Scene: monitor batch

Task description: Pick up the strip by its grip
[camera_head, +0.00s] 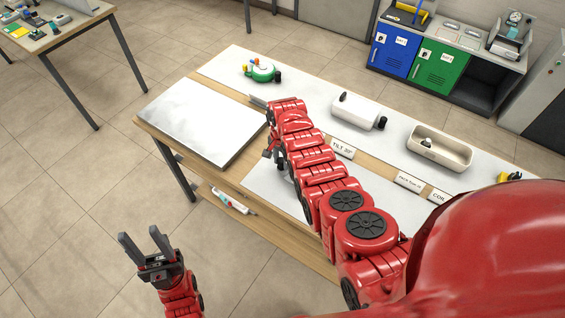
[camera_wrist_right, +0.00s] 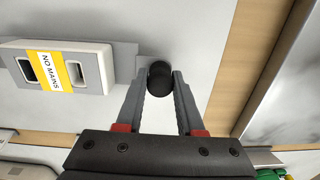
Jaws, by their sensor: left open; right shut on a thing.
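The strip, a white block (camera_wrist_right: 95,72) with dark openings and a yellow "NO MAINS" label, sits on a grey bar in the right wrist view. Its grip, a round black knob (camera_wrist_right: 160,75), is at the bar's right end. My right gripper (camera_wrist_right: 160,84) is shut on this knob, one finger on each side. I cannot tell whether the strip touches the surface below. In the head view my right arm hides most of the strip and my right gripper (camera_head: 271,150) is partly seen. My left gripper (camera_head: 145,240) is open and empty over the floor, left of the bench.
The bench has a raised pale plate (camera_head: 200,118) at left. A green device (camera_head: 262,72), a white box (camera_head: 358,109) and a beige tray (camera_head: 440,148) stand at the back. Signs, including "TILT 20°" (camera_head: 342,148), stand mid-bench. A white tube (camera_head: 229,200) lies below the front edge.

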